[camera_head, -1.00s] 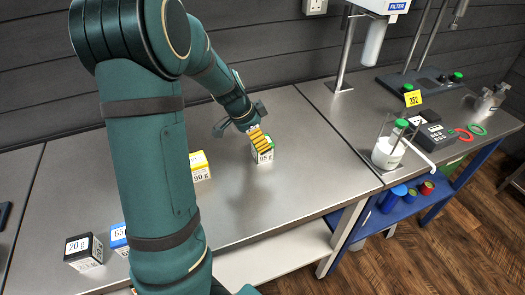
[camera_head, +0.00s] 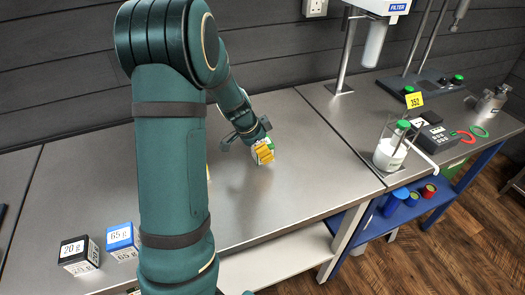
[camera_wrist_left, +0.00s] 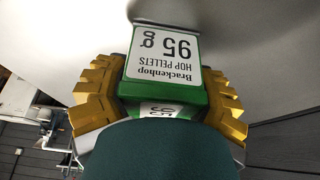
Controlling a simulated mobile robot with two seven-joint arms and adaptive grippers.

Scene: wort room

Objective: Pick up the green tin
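The green tin (camera_head: 268,142) is a small green and white box, mostly hidden in the head view by yellow fingertips. In the left wrist view the green tin (camera_wrist_left: 165,90) shows a white "95 g Hop Pellets" label and green sides. My left gripper (camera_head: 263,152) has its yellow fingers around it. In the left wrist view the left gripper (camera_wrist_left: 163,105) has a finger against each side of the tin. I cannot tell whether the tin's base touches the bench. My right gripper is not in view.
A black 20 g box (camera_head: 79,255) and a blue 65 g box (camera_head: 122,241) stand at the left front of the steel bench (camera_head: 290,195). A beaker (camera_head: 390,152) stands at the right. The bench front around the tin is clear.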

